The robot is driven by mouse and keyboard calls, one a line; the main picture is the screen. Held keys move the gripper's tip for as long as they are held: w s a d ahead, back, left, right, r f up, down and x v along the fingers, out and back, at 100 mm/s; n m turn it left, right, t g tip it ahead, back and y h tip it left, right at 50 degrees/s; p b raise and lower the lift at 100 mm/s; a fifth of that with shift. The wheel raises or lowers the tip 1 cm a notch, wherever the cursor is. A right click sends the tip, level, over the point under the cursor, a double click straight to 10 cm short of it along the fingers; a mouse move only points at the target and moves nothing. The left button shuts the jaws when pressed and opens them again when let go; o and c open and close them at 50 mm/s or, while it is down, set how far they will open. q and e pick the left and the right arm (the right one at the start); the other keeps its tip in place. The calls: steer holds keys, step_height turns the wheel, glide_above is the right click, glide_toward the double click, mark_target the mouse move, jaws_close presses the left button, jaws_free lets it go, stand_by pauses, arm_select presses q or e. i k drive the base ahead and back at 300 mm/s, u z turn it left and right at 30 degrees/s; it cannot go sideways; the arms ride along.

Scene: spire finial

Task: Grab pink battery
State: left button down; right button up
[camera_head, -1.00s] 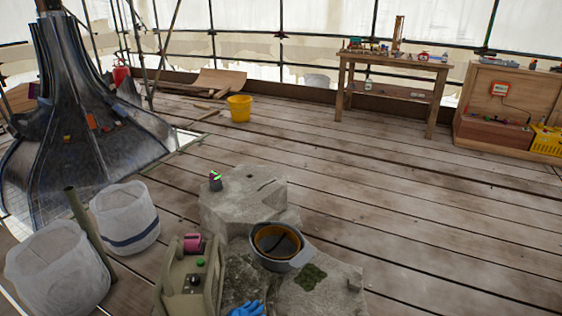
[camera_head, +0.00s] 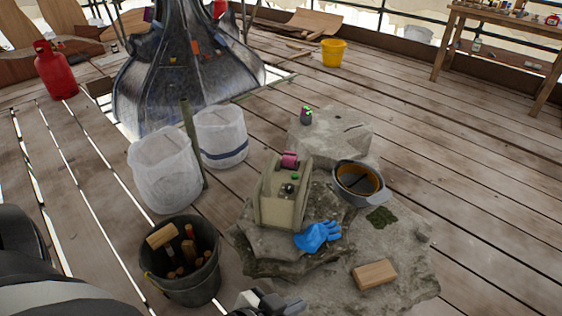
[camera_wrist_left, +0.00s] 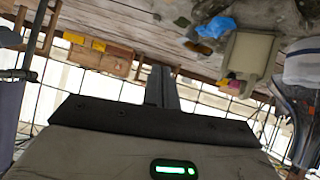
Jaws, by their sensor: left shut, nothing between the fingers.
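A pink cylinder, which looks like the pink battery (camera_head: 290,160), lies at the far end of an olive-tan box-like holder (camera_head: 284,208) on the stones. A small pink patch (camera_wrist_left: 225,82) shows beside the holder (camera_wrist_left: 248,52) in the left wrist view, which is upside down. My left gripper (camera_head: 284,303) is at the bottom edge of the head view, nearer than the holder and well apart from the battery. Its fingers (camera_wrist_left: 162,85) are shut and empty in the left wrist view. My right gripper is not in view.
A small dark and pink item (camera_head: 306,115) stands on the stone block behind. A black tool bucket (camera_head: 190,282) and white bags (camera_head: 164,175) stand left.

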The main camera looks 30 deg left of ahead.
mark_target(289, 162)
steer(key=i, duration=0.35)
steer(key=u, duration=2.5)
steer(key=k, duration=0.35)
steer(key=z, duration=0.05)
steer(key=i, duration=0.35)
